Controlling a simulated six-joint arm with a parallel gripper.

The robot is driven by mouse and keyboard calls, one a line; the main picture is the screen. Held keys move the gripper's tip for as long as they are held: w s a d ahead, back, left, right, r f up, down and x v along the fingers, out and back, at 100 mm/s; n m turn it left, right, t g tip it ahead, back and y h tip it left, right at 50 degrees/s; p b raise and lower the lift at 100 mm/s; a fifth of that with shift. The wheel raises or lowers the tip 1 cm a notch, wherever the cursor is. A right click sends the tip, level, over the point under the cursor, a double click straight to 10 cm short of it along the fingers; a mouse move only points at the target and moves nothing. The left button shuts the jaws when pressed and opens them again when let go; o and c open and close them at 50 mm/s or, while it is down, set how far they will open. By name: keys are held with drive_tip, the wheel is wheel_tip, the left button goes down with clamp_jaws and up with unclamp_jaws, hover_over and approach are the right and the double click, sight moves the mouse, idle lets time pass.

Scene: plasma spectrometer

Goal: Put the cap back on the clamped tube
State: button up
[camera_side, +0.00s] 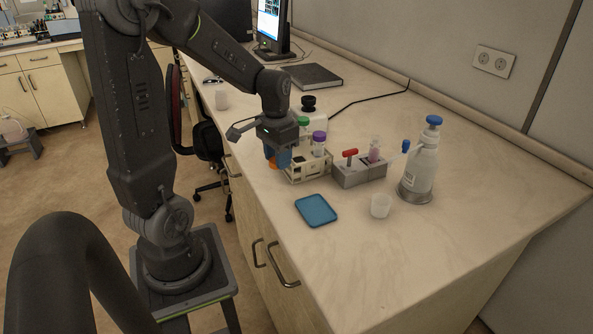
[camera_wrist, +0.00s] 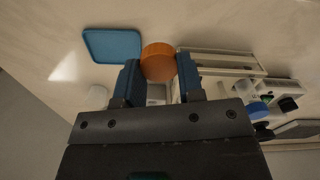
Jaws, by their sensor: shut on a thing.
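My gripper (camera_side: 279,157) is shut on an orange cap (camera_wrist: 158,62), held between its two blue fingertips. In the side view the orange cap (camera_side: 272,163) shows as a small patch beside the fingers, at the left end of the tube rack and above the bench's front edge. The clamped tube (camera_side: 375,150), with pinkish contents, stands upright in a grey clamp block (camera_side: 350,179) with a red handle (camera_side: 350,153), to the right of my gripper. I cannot make out its open top clearly. The clamped tube is not clear in the wrist view.
An empty blue tray (camera_side: 316,210) and a white cup (camera_side: 381,205) lie in front. A blue-topped bottle (camera_side: 422,168) stands right of the clamp.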

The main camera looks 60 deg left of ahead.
drive_tip(key=shift+s+a+r, duration=0.15)
drive_tip(key=shift+a+r, duration=0.2)
drive_tip(key=shift+a, duration=0.05)
drive_tip(key=w+a+r, duration=0.1)
drive_tip(key=w+r, duration=0.2)
drive_tip(key=w, duration=0.8)
drive_tip(key=w+a+r, duration=0.1)
drive_tip(key=w+r, duration=0.3)
drive_tip(key=w, duration=0.8)
drive_tip(key=w+d, duration=0.4)
drive_tip(key=w, duration=0.2)
drive_tip(key=shift+a+f, duration=0.15)
drive_tip(key=shift+f, duration=1.35)
drive_tip(key=shift+a+f, duration=0.1)
drive_tip(key=shift+f, duration=1.35)
drive_tip(key=shift+f, duration=0.2)
drive_tip(key=o, duration=1.5)
